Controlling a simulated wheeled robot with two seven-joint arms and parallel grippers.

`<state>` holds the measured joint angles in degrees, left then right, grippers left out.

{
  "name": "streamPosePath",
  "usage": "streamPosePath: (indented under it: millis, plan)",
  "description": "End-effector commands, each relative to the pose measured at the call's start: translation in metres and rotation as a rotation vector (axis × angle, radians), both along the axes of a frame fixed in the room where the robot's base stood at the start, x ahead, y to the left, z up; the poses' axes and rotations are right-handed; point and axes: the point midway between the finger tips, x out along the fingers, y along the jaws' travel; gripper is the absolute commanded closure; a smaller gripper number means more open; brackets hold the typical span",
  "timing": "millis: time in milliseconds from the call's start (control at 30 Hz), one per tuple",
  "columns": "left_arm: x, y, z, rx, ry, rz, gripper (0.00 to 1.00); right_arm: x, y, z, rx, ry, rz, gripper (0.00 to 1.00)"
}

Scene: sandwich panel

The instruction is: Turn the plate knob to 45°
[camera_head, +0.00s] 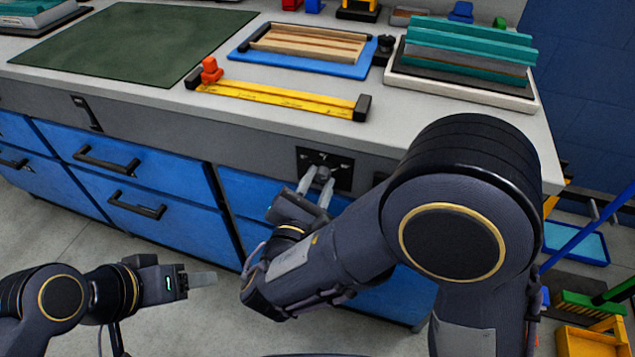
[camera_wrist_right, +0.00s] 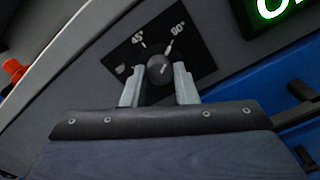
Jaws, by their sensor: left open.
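The plate knob (camera_wrist_right: 159,69) is a dark round knob on a black plate (camera_wrist_right: 190,52) with white angle marks, one reading 45° and one that looks like 90°. A pale line runs from the knob towards the 90° mark. The plate also shows on the counter's grey front in the head view (camera_head: 343,176). My right gripper (camera_wrist_right: 158,86) has its two pale fingers on either side of the knob; whether both touch it is unclear. In the head view my right gripper (camera_head: 316,187) reaches the plate from below. My left gripper (camera_head: 203,280) is open and empty, low at the left, away from the counter.
Blue drawers (camera_head: 143,170) with black handles lie below the counter. On top are a green mat (camera_head: 130,42), a yellow rail (camera_head: 280,97), a blue tray (camera_head: 300,62) and stacked teal panels (camera_head: 465,45). A lit green display (camera_wrist_right: 275,8) sits close right of the plate.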

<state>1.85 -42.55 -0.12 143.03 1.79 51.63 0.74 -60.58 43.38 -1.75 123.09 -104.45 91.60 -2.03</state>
Motion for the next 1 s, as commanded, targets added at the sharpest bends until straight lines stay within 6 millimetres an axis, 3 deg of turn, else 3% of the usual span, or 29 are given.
streamPosePath:
  millis: [467,1000]
  plan:
    - [0.0,0.0,0.013,0.0,0.0,0.0,0.4,0.0,0.0,0.002,-0.087,0.028,0.001,0.97]
    - [0.0,0.0,0.069,0.0,0.0,0.0,0.4,-0.001,0.0,0.005,-0.532,0.173,0.001,0.97]
